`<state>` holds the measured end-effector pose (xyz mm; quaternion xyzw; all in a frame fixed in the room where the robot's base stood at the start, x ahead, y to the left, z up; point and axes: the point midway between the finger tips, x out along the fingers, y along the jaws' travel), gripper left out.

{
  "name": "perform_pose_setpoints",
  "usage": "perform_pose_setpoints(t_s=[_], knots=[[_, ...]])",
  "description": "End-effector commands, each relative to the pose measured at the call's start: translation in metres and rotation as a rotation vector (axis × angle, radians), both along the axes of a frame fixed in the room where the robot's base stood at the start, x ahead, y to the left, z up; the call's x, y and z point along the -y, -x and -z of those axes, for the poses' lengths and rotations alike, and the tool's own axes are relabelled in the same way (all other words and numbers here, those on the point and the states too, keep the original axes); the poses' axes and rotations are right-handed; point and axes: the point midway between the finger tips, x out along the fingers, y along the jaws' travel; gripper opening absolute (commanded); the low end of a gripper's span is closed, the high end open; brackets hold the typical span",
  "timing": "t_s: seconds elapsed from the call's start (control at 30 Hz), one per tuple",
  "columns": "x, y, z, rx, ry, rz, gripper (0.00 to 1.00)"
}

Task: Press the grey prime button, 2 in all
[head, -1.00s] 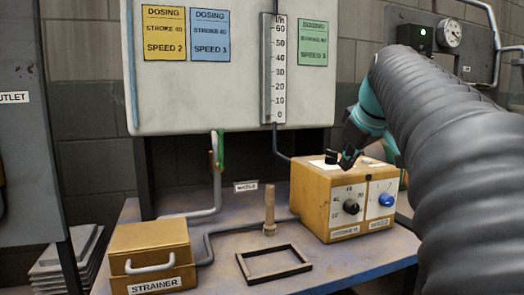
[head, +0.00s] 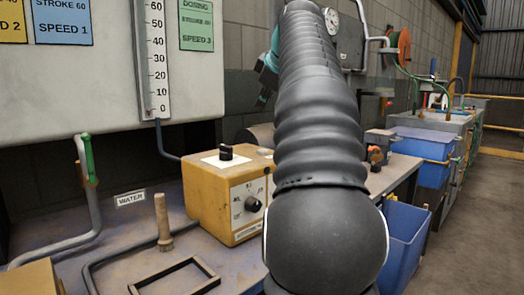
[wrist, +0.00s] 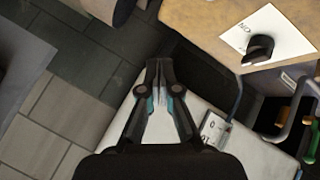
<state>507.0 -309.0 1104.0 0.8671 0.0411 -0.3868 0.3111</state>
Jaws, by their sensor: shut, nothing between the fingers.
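The yellow dosing pump box (head: 205,200) stands on the bench, left of my arm, with a black stroke knob (head: 253,204) on its front. A black knob (head: 226,152) sits on a white plate on its top; this knob also shows in the wrist view (wrist: 258,49). I cannot make out a grey prime button; my arm covers the right part of the box. My gripper (wrist: 160,72) is shut and empty in the wrist view, apart from the box. In the head view it is small and partly hidden (head: 262,99), above and behind the box.
A wooden peg (head: 161,222) and a black frame (head: 175,280) are on the bench. A scale panel (head: 75,95) hangs behind, with a pipe (head: 92,205) below. A blue bin (head: 403,240) stands beyond the bench's right end.

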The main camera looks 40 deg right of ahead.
Motion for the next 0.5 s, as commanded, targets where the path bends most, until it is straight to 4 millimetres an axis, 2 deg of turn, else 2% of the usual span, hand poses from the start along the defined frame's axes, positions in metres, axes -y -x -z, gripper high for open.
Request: perform_pose_setpoints(t_s=[0.17, 0.5], knots=[[0.0, 0.001, 0.015, -0.002, -0.002, 0.001, 0.0], [0.002, 0.002, 0.062, -0.001, 0.0, 0.006, 0.0]])
